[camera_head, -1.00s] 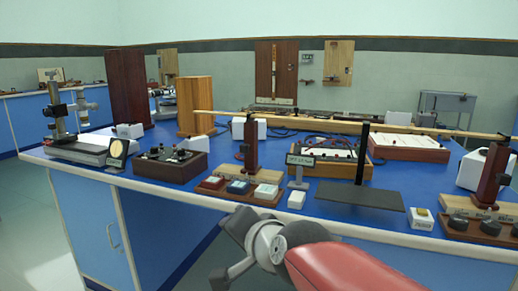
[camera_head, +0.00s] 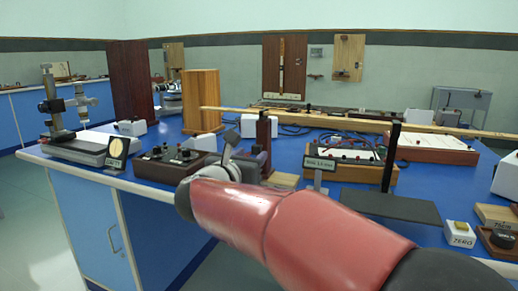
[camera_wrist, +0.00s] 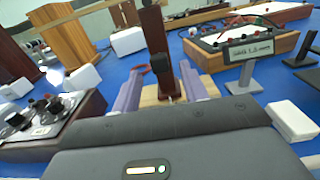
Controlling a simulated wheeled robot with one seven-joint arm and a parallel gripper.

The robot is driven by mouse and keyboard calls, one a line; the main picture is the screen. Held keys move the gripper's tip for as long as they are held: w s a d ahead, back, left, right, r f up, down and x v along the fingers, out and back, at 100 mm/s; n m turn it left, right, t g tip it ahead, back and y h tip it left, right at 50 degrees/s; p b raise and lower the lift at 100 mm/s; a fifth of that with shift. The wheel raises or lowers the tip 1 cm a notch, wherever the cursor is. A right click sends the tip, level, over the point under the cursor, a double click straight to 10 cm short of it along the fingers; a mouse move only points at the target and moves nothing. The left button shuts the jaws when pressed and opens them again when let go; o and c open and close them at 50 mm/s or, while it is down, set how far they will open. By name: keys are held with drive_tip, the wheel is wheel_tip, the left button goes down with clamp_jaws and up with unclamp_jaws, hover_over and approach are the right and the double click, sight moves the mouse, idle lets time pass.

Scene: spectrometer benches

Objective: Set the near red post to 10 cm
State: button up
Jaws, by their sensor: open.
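A black-knobbed control box (camera_head: 165,163) stands close on the left. A dark flat plate with a black upright (camera_head: 390,158) and a white ZERO button block (camera_head: 459,235) are on the right. A long wooden beam (camera_head: 350,123) crosses behind.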

sight(254, 152)
drive_tip(key=shift+p+x, duration=0.35)
drive_tip(key=shift+x, duration=1.95)
drive_tip(key=shift+c, duration=0.4)
clamp_jaws()
drive_tip(key=shift+a, duration=0.1)
